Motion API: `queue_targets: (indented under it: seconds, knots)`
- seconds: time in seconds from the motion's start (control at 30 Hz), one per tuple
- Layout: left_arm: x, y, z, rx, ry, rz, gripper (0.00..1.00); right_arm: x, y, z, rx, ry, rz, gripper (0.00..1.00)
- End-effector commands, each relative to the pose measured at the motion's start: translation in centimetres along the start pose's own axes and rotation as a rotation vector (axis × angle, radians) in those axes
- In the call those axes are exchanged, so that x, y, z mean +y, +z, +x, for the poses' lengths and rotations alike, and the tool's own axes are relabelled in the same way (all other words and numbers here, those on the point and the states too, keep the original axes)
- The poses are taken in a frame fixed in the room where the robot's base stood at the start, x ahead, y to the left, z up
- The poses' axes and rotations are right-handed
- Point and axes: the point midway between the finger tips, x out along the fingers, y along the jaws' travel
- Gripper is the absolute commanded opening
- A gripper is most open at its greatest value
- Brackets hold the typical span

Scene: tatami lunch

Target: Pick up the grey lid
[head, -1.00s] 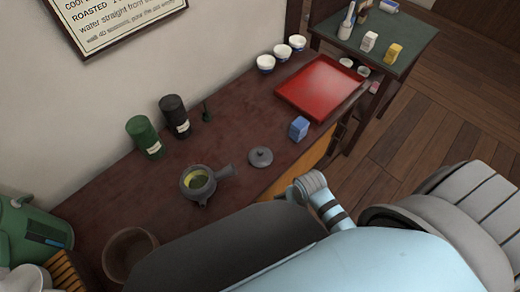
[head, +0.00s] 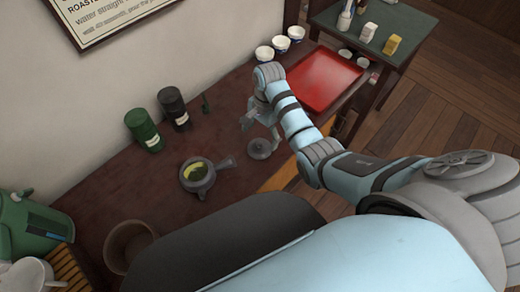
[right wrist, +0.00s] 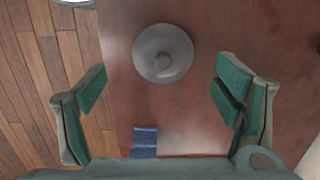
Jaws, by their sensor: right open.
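The grey lid (head: 262,148) is round with a small knob and lies on the dark red-brown counter, right of the grey teapot (head: 197,175). The teapot is open on top, with yellow-green showing inside. My right gripper (head: 260,128) is open and empty above the lid. In the right wrist view the lid (right wrist: 163,53) lies between the two spread green fingers of the gripper (right wrist: 162,84), a little toward the top, with a gap on both sides. My left gripper is not in view.
A blue box (right wrist: 144,142) is near the lid, hidden behind my arm in the head view. Green (head: 143,130) and black (head: 173,107) canisters stand by the wall. A red tray (head: 323,80) and white cups (head: 281,44) are farther back. A brown bowl (head: 128,246) is at the near left.

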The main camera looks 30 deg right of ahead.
Motion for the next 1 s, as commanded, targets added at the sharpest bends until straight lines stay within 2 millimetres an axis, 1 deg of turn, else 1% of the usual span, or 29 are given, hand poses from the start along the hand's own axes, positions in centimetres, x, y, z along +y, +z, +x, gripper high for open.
queue_targets:
  seconds: [0.03, 0.17, 0.2, 0.3, 0.4, 0.57, 0.6, 0.67, 0.7, 1.0]
  knots:
    - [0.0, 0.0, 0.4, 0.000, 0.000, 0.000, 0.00, 0.0, 0.0, 0.8, -0.001, 0.001, 0.000, 0.83]
    - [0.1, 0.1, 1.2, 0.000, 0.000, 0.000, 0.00, -0.2, -0.3, 2.7, 0.000, 0.000, -0.001, 0.83]
    - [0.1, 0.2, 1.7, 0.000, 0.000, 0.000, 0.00, -0.3, -0.5, 3.6, -0.001, 0.001, -0.001, 0.83]
    - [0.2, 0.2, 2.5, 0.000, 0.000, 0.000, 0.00, -0.3, -0.6, 5.5, -0.001, 0.001, -0.002, 0.83]
    - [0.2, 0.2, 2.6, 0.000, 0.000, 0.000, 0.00, -0.4, -0.6, 6.2, 0.001, 0.000, -0.002, 0.83]
    - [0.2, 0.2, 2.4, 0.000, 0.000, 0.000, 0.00, -0.4, -0.6, 6.0, 0.001, -0.001, -0.002, 0.83]
    - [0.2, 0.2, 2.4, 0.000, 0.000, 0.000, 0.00, -0.4, -0.6, 6.0, 0.001, -0.001, -0.003, 0.80]
    - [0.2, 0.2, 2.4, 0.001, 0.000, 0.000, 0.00, -0.4, -0.6, 6.0, 0.001, -0.001, -0.003, 0.70]
    - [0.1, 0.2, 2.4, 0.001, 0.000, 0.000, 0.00, -0.4, -0.6, 6.0, 0.001, -0.001, -0.003, 0.64]
    - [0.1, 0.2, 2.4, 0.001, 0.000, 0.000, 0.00, -0.4, -0.5, 6.0, 0.001, -0.001, -0.003, 0.17]
